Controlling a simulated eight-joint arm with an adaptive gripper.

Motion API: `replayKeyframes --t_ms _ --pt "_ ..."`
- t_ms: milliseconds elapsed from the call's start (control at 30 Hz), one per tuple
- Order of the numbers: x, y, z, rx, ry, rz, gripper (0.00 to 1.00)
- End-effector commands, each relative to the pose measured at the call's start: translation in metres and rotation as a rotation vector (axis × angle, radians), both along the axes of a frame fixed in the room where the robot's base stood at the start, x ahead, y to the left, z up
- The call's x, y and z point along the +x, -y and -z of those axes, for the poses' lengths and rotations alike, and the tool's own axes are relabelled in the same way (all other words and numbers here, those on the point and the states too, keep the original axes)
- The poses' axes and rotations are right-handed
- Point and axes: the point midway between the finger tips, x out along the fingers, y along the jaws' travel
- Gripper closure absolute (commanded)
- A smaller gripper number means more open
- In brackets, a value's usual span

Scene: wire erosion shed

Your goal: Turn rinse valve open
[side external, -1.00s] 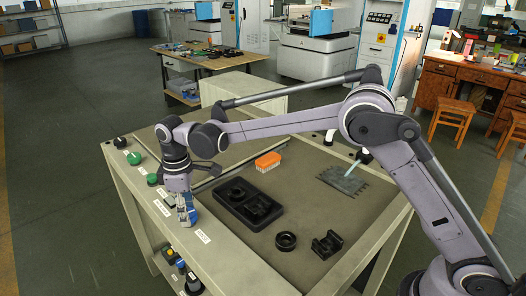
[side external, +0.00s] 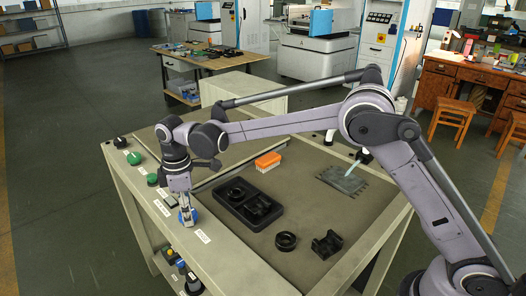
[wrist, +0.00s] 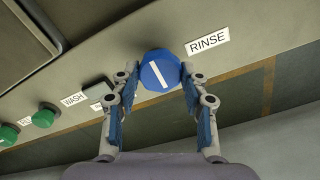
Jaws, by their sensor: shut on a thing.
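The rinse valve is a round blue knob (wrist: 160,66) with a white line across its face, next to a white RINSE label (wrist: 208,42) in the wrist view. The line runs slantwise from upper left to lower right in that view. My gripper (wrist: 159,75) has one finger on each side of the knob and is shut on it. In the side external view my gripper (side external: 186,211) points down at the front-left edge of the bench, and the fingers hide part of the knob.
Green knobs (wrist: 43,118) with labels, including WASH, line the same ledge. On the bench top are a black two-pocket tray (side external: 228,213), an orange-topped box (side external: 268,160), a black ring (side external: 286,241) and a black block (side external: 327,244). Other controls (side external: 192,282) sit below the ledge.

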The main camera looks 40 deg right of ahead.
Motion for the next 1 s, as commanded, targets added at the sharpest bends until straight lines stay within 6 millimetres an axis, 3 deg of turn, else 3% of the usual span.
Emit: replayKeyframes --t_ms 33,100,533,1000 --pt "0.0 0.0 0.0 0.0 0.0 -0.003 0.5" --pt "0.0 0.0 0.0 0.0 0.0 -0.002 0.33" --pt "0.0 0.0 -0.007 0.0 0.0 0.0 0.33" --pt "0.0 0.0 -0.091 0.0 0.0 -0.001 0.33"
